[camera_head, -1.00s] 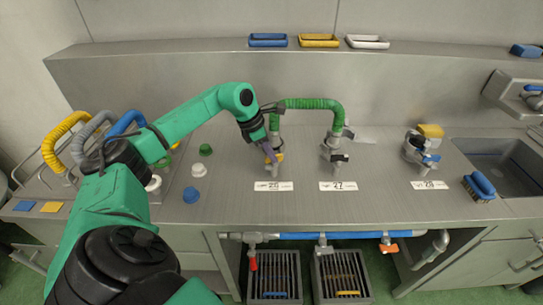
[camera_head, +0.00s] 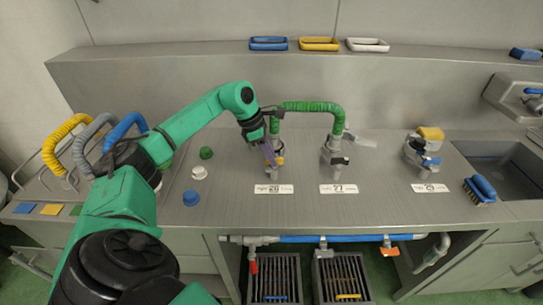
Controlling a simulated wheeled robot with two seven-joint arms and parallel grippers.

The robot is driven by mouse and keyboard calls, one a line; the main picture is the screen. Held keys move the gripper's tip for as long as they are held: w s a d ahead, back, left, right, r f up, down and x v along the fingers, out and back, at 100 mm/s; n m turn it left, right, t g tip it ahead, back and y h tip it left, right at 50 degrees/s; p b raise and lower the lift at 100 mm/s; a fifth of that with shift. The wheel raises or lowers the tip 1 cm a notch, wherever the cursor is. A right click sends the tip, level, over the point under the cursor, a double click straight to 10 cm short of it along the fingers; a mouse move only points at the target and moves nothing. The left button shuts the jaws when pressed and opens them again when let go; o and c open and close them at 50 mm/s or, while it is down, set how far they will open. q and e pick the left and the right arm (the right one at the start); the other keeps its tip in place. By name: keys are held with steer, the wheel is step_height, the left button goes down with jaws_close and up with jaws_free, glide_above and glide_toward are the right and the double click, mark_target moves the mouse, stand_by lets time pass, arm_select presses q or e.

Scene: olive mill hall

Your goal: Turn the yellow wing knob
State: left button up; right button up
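The yellow wing knob (camera_head: 280,161) is on the metal fitting behind the label 26 on the steel counter. My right gripper is not in view.
A green hose (camera_head: 310,106) arches from this fitting to the one at label 27, with a black wing (camera_head: 340,161). A third fitting (camera_head: 418,150) has a blue wing. Loose caps (camera_head: 191,197) lie left. A sink (camera_head: 497,163) is at right.

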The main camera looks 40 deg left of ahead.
arm_select(q)
steer(key=shift+o, duration=0.8)
steer(key=shift+a+r, duration=0.1)
steer(key=v, duration=1.4)
steer(key=shift+b, duration=0.35)
